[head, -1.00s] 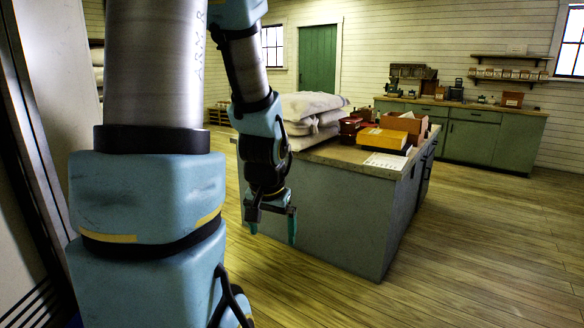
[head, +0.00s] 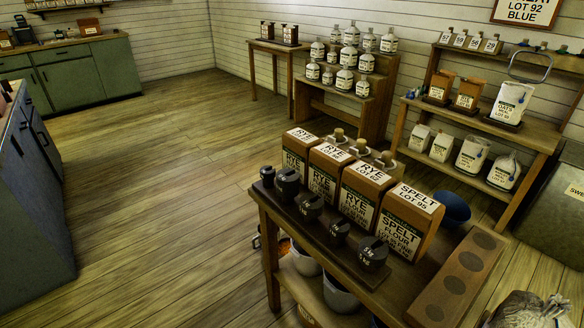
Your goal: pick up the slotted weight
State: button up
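Several dark slotted weights stand in a row along the near edge of a small wooden table (head: 262,212). The row runs from a small dark piece (head: 267,175) at the far left, past a weight (head: 287,184), another weight (head: 311,206) and a third weight (head: 339,233), to a larger weight (head: 371,253) at the near right. Some carry pale kg markings too small to read surely. Which one is the task's slotted weight I cannot tell. My gripper and arm are out of view.
Behind the weights stand rye boxes (head: 330,172) and a spelt box (head: 405,222). A wooden block with round dark recesses (head: 460,278) lies at the table's right. Shelves (head: 512,130) with bags and bottles line the back. Open floor (head: 150,200) lies left, with a grey cabinet (head: 35,215) beyond.

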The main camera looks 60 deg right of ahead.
aim_at(268, 173)
jog(key=i+l+z, duration=0.15)
jog(key=z, duration=0.2)
jog(key=i+z, duration=0.35)
